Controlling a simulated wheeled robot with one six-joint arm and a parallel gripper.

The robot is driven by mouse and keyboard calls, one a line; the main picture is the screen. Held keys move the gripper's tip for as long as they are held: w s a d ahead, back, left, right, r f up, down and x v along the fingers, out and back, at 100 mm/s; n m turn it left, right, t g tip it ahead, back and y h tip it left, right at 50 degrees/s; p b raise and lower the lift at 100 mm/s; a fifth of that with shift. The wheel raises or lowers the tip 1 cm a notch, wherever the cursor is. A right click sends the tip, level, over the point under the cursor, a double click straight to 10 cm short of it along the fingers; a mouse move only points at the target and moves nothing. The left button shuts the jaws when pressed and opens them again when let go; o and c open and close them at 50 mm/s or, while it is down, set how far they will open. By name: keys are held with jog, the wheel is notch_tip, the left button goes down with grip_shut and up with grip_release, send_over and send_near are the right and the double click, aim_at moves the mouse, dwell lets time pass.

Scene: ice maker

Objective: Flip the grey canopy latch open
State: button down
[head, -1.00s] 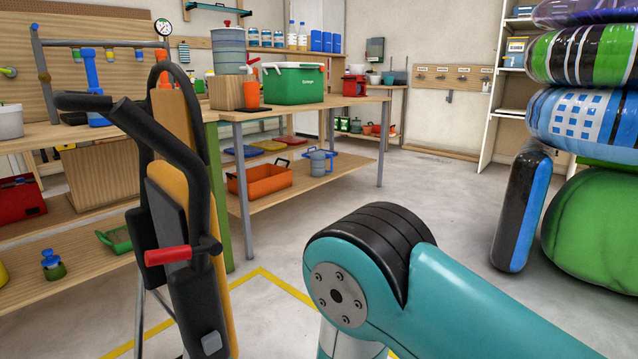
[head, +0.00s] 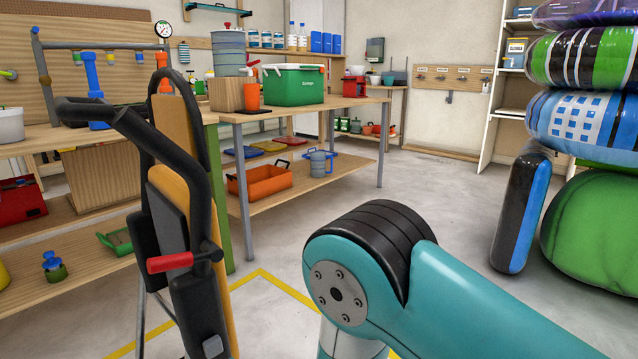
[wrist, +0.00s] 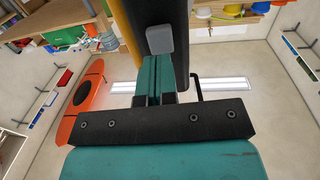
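The grey canopy latch (head: 212,346) is a small grey block low on the black body of an upright folded frame (head: 186,295), at the bottom of the head view. In the wrist view the latch (wrist: 159,39) sits on a black surface just beyond my fingertips. My gripper (wrist: 155,58) has its two teal fingers together, pointing at the latch. I cannot tell whether the tips touch it. The gripper is outside the head view, where only my teal arm shows. Nothing shows between the fingers.
The folded frame has a curved black handle (head: 128,118), a red grip (head: 170,262) and a yellow-orange panel (head: 168,200). Workbenches stand behind it, one with a green cooler (head: 292,86). Stacked inflatables (head: 590,120) stand at right. The middle floor is clear.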

jog(key=shift+s+d+r+p, duration=0.25)
jog(key=shift+r+p, duration=0.2)
jog(key=shift+r, duration=0.25)
jog(key=shift+s+d+r+p, duration=0.2)
jog(key=shift+r+p, duration=0.2)
jog(key=shift+r, duration=0.25)
jog(key=b+v, duration=0.4)
jog(key=v, duration=0.3)
jog(key=shift+b, duration=0.3)
jog(key=shift+r, duration=0.1)
